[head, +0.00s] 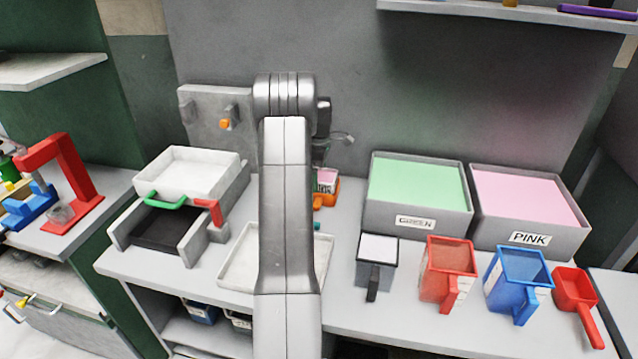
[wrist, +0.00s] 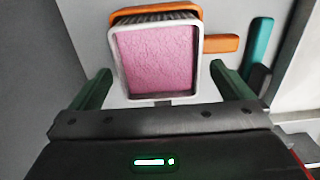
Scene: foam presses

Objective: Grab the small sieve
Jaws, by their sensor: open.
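No single item is clearly the small sieve. Candidates in the head view are a grey square cup with a pale inside (head: 377,250), a red mesh-like one (head: 450,258), a blue one (head: 522,268) and a smaller red handled scoop (head: 573,288) at the far right. My gripper (wrist: 162,70) is open in the wrist view, its dark green fingers on either side of a white-rimmed square holder with a pink surface (wrist: 155,58). Contact cannot be told. My arm hides most of the gripper in the head view.
Bins labelled GREEN (head: 415,195) and PINK (head: 530,210) stand behind the cups. A white tray (head: 238,258) lies partly behind my arm. A press with a white box (head: 190,172) stands left. A teal handle (wrist: 260,55) lies right in the wrist view.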

